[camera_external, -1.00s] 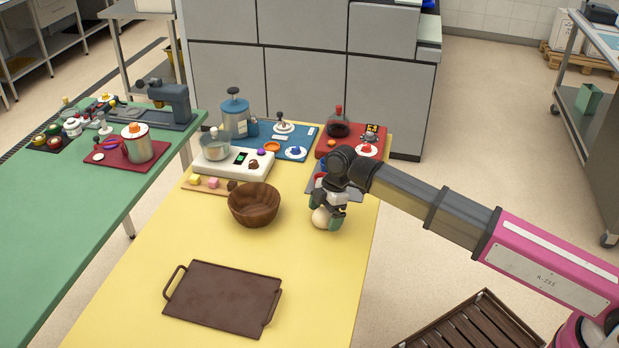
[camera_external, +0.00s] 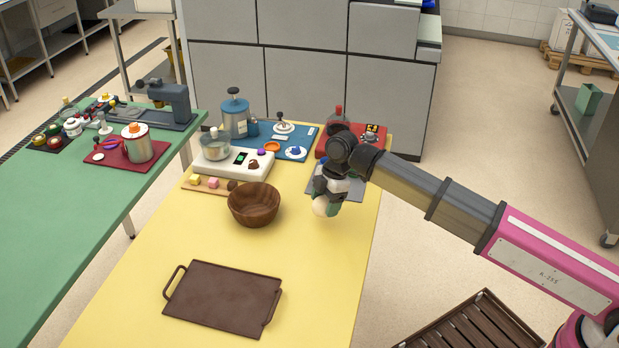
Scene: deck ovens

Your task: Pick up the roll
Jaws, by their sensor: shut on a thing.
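The roll (camera_external: 320,207) is a small, pale cream round thing at the lower end of my gripper (camera_external: 326,207). My gripper points down and is shut on the roll, with its green-tipped fingers partly covering it. They are over the right part of the yellow table (camera_external: 230,240), to the right of the wooden bowl. The roll appears to be a little above the table, but the gap is hard to judge from this view.
A brown wooden bowl (camera_external: 255,205) stands left of my gripper. A dark tray with handles (camera_external: 222,299) lies at the front. A white scale (camera_external: 233,163), a blue mat (camera_external: 292,150) and a red mat (camera_external: 340,145) with items fill the back. The table's middle is clear.

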